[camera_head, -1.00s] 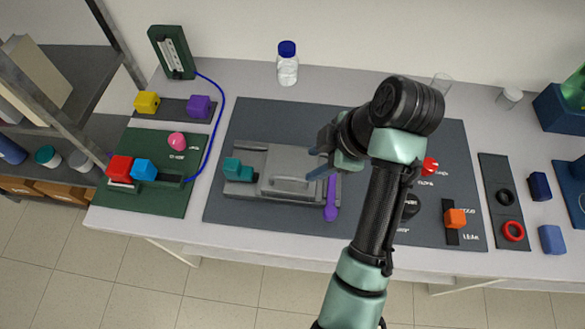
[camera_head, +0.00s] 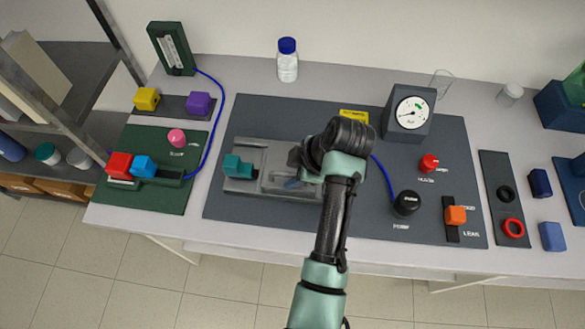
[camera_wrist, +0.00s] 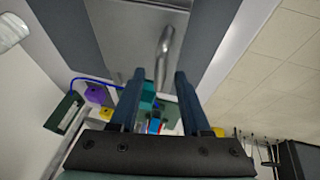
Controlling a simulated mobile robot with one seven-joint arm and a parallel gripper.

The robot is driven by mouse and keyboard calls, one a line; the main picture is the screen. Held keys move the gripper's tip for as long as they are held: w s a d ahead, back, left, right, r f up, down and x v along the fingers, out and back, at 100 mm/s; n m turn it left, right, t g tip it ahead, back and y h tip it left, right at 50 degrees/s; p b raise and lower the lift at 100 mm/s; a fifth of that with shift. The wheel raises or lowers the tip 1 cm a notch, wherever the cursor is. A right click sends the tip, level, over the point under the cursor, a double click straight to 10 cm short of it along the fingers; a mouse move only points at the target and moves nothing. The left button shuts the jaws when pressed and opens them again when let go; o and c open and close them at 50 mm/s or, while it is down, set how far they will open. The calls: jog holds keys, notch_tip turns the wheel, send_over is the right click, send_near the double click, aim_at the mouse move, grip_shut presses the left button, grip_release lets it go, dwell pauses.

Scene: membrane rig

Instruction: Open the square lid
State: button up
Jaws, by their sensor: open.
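The square lid (camera_head: 272,160) is a flat grey plate on the grey rig on the dark mat, and it looks shut. Its bar handle is mostly hidden by my arm in the head view. In the wrist view the handle (camera_wrist: 165,45) is a metal bar on the lid (camera_wrist: 125,30). My gripper (camera_wrist: 160,76) is open, with its fingertips on either side of the line of the handle; I cannot tell whether they touch it. A teal block (camera_head: 238,168) sits at the rig's left end.
A gauge box (camera_head: 408,112), a black knob (camera_head: 406,204), a red knob (camera_head: 429,163) and an orange slider (camera_head: 456,215) stand right of my arm. A green board (camera_head: 150,200) with coloured blocks lies left. A bottle (camera_head: 288,62) stands behind.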

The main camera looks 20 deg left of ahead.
jog(key=shift+c, duration=0.3)
grip_shut()
dwell(1.1)
